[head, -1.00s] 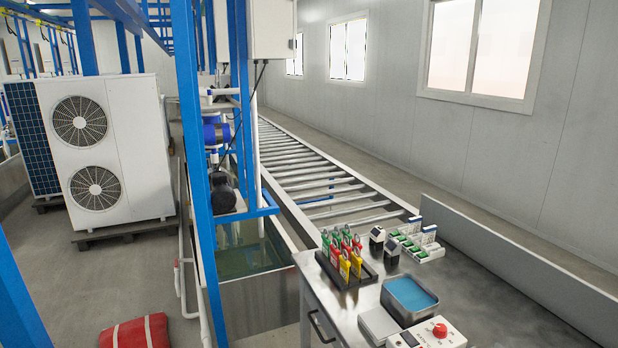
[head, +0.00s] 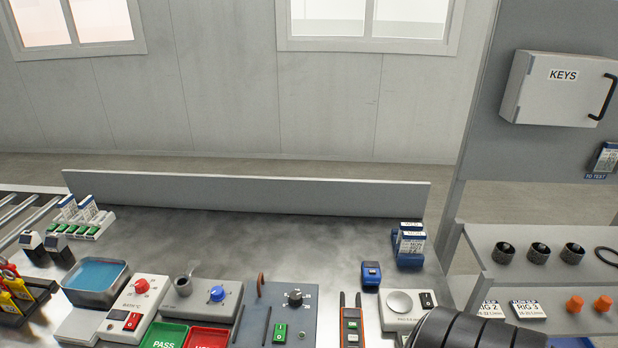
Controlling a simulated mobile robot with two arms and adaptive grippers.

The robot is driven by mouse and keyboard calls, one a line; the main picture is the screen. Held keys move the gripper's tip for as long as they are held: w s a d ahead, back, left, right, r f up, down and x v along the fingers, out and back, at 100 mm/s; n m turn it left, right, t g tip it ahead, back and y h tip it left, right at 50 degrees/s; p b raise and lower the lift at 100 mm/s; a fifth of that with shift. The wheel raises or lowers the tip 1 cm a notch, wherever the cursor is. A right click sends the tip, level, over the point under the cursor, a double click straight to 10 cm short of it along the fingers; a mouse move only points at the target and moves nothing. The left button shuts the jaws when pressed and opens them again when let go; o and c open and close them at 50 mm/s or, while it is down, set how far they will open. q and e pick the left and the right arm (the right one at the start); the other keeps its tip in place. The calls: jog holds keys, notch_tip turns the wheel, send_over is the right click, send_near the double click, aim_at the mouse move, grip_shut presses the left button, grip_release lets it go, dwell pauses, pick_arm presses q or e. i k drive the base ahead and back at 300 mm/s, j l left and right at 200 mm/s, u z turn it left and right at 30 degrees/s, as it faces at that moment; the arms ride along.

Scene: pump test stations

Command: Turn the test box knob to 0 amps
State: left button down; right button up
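Three boxes with knobs stand on the metal bench in the head view. A blue-grey box (head: 268,325) has a black knob (head: 294,298) with white scale marks around it and a green switch. A grey box (head: 197,301) to its left has a blue knob (head: 217,293). A white box (head: 128,310) further left has a red knob (head: 142,286) and a red switch. I cannot read which is marked in amps, or the knob settings. Neither gripper shows; a black ribbed part, probably of my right arm, covers the bottom right.
A green PASS tray (head: 164,336) and a red tray (head: 208,338) lie in front of the boxes. A blue-lined tray (head: 95,275) is at left. A white device (head: 400,308) and an orange-sided tester (head: 352,322) stand right. The bench's back is clear up to a low wall (head: 250,193).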

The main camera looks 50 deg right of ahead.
aim_at(295, 299)
jog(key=z, duration=1.35)
